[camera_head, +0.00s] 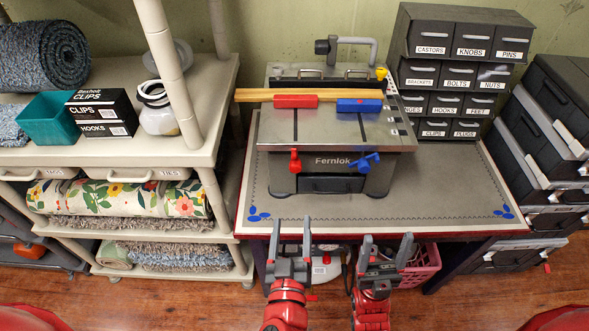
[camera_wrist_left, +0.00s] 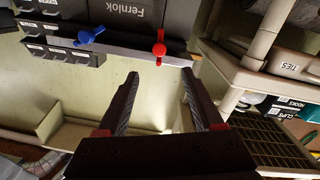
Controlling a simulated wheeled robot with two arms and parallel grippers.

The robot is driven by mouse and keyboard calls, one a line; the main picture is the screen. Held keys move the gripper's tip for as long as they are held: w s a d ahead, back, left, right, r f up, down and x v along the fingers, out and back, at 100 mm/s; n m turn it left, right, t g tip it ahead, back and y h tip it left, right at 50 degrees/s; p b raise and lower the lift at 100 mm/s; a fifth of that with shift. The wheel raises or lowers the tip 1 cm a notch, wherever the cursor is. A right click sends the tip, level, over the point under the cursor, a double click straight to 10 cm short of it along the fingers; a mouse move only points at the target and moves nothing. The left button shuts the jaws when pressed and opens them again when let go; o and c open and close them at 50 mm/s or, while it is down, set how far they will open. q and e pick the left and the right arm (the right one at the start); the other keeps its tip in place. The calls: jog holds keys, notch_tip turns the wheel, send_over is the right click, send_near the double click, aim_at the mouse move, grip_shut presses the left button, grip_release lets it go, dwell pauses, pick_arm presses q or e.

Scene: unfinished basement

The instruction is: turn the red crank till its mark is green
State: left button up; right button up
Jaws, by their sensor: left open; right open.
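The red crank (camera_head: 295,160) is on the front left of the grey Fernlok machine (camera_head: 335,177), which stands on the workbench. It also shows in the left wrist view (camera_wrist_left: 159,48), upside down, just beyond the fingertips. I cannot make out its mark. A blue crank (camera_head: 365,161) is on the machine's front right. My left gripper (camera_head: 292,228) is open and empty, in front of the bench edge and below the red crank, apart from it. In the wrist view my left gripper (camera_wrist_left: 160,74) has its fingers spread. My right gripper (camera_head: 386,243) is open and empty, further right.
The bench (camera_head: 440,200) has a clear mat around the machine. A labelled drawer cabinet (camera_head: 440,75) stands behind right. A cream shelf (camera_head: 215,75) with boxes and rugs stands left. A pink basket (camera_head: 425,265) is under the bench, behind my right gripper.

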aim_at(295, 170)
pick_arm(q)
jog(key=w+p, duration=0.2)
jog(key=w, duration=0.3)
jog(key=w+p, duration=0.2)
jog(key=w, duration=0.3)
jog(key=w+p, duration=0.1)
jog(key=w, duration=0.4)
jog(key=shift+d+r+p, duration=0.3)
jog(key=shift+d+p, duration=0.1)
jog(key=shift+w+f, duration=0.2)
jog(key=shift+w, duration=0.45)
jog(key=shift+c, duration=0.2)
grip_shut()
